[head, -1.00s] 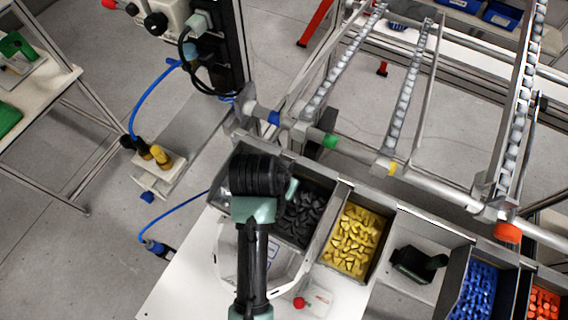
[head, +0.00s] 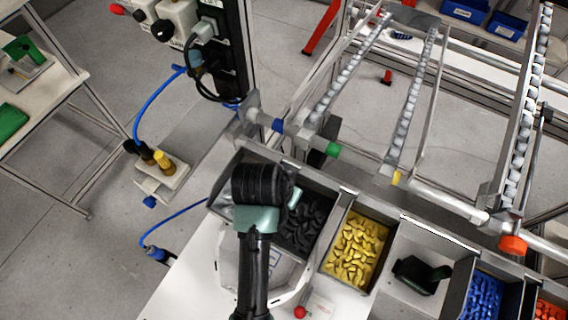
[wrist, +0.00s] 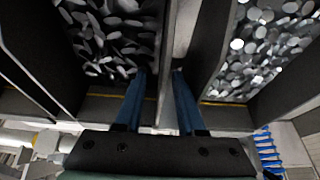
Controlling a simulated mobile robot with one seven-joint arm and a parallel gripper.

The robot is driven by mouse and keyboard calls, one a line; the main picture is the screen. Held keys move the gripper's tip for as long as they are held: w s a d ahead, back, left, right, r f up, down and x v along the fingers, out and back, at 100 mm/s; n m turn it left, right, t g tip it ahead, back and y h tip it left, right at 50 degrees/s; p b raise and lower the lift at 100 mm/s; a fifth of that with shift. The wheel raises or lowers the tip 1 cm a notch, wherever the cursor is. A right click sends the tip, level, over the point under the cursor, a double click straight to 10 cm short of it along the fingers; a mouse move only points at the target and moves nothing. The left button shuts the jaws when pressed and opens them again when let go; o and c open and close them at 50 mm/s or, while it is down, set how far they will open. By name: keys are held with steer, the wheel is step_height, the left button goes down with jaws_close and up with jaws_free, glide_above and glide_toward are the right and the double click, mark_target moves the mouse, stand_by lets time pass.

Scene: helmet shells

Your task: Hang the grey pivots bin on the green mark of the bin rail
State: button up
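The bin of dark grey parts (head: 312,189), which looks like the grey pivots bin, stands on the white bench top at the centre of the head view. My arm covers its left part. The green mark (head: 332,149) is a band on the bin rail (head: 362,163), just beyond this bin. My gripper (wrist: 159,72) is hidden under my arm in the head view. In the wrist view its two blue fingers are apart, one on each side of a bin wall (wrist: 165,50) between two part-filled compartments. A gap to the wall cannot be judged.
Right of the grey bin stand a yellow-parts bin (head: 357,248), a small dark object (head: 420,273), a blue-parts bin (head: 484,297) and an orange-parts bin (head: 550,310). The rail also carries blue, yellow and orange bands. Roller tracks (head: 412,100) rise behind it. A red knob (head: 299,312) is near the front.

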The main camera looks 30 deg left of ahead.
steer(key=v, duration=1.1)
steer(key=shift+r, duration=0.2)
steer(key=shift+s+r+p, duration=0.4)
steer(key=shift+r+p, duration=0.1)
steer(key=shift+r, duration=0.15)
steer(key=shift+w+f, duration=0.1)
steer(key=shift+w, duration=0.1)
steer(key=w+d+r+t+y+b, duration=0.1)
steer(key=w+d+r+t+b, duration=0.1)
steer(key=w+r+t+b, duration=0.6)
steer(key=w+d+r+t+y+b, duration=0.1)
steer(key=w+d+r+t+b, duration=0.2)
steer(key=w+r+t, duration=0.5)
steer(key=s+d+r+t+h+b, duration=0.1)
steer(key=s+d+r+t+b, duration=0.2)
steer(key=r, duration=0.6)
steer(key=s+d+r+t+b, duration=0.3)
steer(key=s+d+r+t, duration=0.1)
steer(key=s+r, duration=0.4)
step_height(320, 180, up, 3)
steer(key=shift+d+f+h, duration=0.25)
steer(key=shift+d+h, duration=0.15)
steer(key=shift+d, duration=0.05)
